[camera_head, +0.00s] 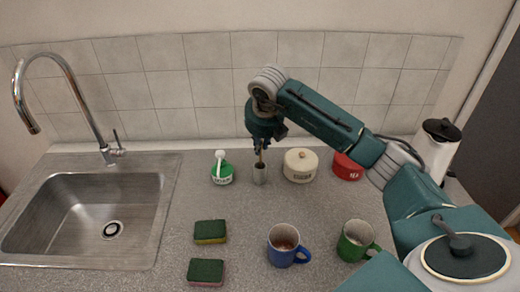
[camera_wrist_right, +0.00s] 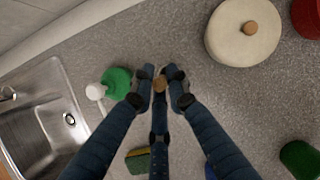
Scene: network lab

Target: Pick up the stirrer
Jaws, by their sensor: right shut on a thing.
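The stirrer (camera_head: 260,157) is a thin wooden-looking stick. It stands roughly upright in a small grey metal holder (camera_head: 259,174) on the counter. My right gripper (camera_head: 261,143) points down above the holder and is shut on the stirrer's upper part. In the right wrist view, the brown end of the stirrer (camera_wrist_right: 160,84) shows between the fingertips. The stirrer's lower part is hidden in the holder. My left gripper is in neither view.
A green bottle (camera_head: 222,174) stands close left of the holder, a cream lidded pot (camera_head: 299,165) close right. A red tin (camera_head: 348,167), blue mug (camera_head: 286,246), green mug (camera_head: 355,241) and two sponges (camera_head: 210,231) surround a clear middle. The sink (camera_head: 150,220) is left.

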